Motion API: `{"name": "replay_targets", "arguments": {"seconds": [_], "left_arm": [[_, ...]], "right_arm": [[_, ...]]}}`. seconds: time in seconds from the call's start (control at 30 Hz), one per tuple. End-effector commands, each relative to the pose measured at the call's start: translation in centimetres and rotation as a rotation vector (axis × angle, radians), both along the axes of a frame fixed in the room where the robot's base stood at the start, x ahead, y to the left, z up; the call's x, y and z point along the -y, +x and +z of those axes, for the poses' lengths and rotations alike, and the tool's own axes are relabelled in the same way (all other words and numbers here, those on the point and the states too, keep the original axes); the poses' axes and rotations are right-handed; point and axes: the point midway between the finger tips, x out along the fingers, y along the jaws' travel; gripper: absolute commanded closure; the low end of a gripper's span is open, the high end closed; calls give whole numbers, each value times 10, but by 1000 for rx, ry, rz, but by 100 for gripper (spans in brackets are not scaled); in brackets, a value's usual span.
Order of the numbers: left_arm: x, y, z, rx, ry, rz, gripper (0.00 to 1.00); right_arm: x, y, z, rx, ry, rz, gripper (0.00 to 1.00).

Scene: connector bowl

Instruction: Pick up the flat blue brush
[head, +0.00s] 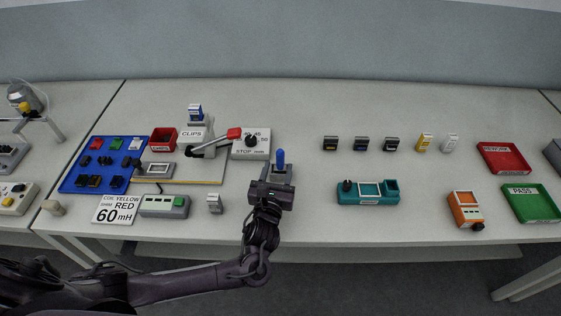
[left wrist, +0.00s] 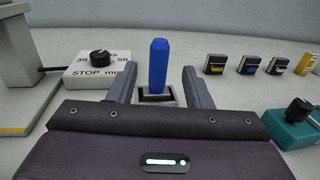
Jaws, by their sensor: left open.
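The flat blue brush (head: 281,158) stands upright in a small grey holder (head: 281,171) near the middle of the table. My left gripper (head: 270,177) is at the holder, on its near side. In the left wrist view the brush (left wrist: 158,66) rises between the two spread fingers of my left gripper (left wrist: 157,84). The fingers are open, with a visible gap to the brush on each side. The lower end of the brush goes into the dark slot of the holder (left wrist: 158,97). My right gripper is in neither view.
A white stop block with a black knob (head: 251,145) and a red-handled lever (head: 234,133) stand left of the brush. A teal fixture (head: 367,200) is to the right. Several small boxes stand behind it. The table between brush and teal fixture is clear.

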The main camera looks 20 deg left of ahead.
Motion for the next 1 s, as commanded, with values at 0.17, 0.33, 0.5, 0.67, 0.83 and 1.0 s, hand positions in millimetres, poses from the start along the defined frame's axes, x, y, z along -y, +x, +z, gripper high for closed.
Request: {"name": "replay_targets", "arguments": {"seconds": [0.17,0.33,0.5,0.67,0.83,1.0], "left_arm": [[-5,26,-2,1,1,2,55],[-6,44,-4,-1,-2,1,55],[-7,46,-6,-3,-3,0,55],[-7,46,-5,-3,-3,1,63],[-7,46,-5,-3,-3,1,85],[-7,46,-5,-3,-3,1,100]], "right_arm": [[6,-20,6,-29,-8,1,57],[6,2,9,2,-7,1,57],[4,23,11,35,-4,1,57],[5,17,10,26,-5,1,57],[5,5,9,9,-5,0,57],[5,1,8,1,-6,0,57]]}}
